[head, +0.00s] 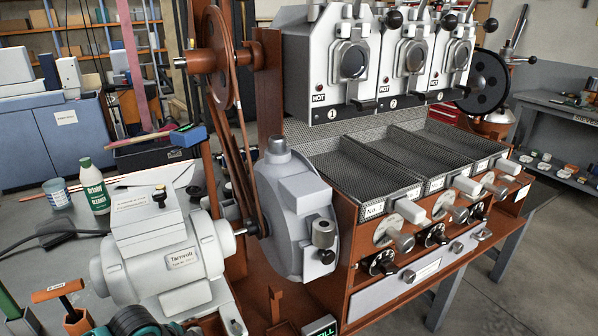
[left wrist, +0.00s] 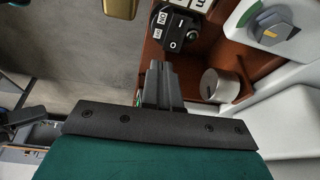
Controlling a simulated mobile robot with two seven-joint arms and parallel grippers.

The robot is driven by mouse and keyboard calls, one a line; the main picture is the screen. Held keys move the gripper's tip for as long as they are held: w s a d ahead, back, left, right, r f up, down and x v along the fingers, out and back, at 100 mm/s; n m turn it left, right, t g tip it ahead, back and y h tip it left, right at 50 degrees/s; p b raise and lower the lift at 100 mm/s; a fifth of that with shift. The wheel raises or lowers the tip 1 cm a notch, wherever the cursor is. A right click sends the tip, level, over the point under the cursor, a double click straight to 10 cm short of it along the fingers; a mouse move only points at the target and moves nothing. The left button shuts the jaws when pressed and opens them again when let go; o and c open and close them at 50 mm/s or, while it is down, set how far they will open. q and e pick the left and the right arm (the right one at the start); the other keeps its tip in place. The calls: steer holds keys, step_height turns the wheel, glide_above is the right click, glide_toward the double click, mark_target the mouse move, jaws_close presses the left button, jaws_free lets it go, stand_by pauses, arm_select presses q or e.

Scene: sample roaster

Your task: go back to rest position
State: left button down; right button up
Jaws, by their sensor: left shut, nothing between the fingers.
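My left gripper (left wrist: 160,75) shows in the left wrist view, with its dark fingers together and nothing between them. I cannot tell whether the fingers touch the panel. In the head view the left fingers cannot be made out; only a teal and black part shows at the bottom left edge. My right gripper is in neither view.
The three-drum roaster (head: 365,62) fills the middle and right, with mesh trays (head: 362,172) and levers in front. A grey motor (head: 165,255) stands at left. A green-labelled bottle (head: 95,188) and blue cup (head: 57,193) stand behind it. Open floor (head: 500,275) lies at right.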

arm_select(q)
steer(key=s+d+f+n+t+h, duration=0.2)
steer(key=s+d+n+t, duration=0.15)
steer(key=d, duration=0.35)
steer(key=s+a+n+t+y, duration=0.3)
steer(key=s+a+n+t, duration=0.1)
steer(key=s, duration=0.1)
steer(key=shift+s+n+t, duration=0.15)
steer(key=shift+n+t, duration=0.2)
steer(key=shift+a, duration=0.1)
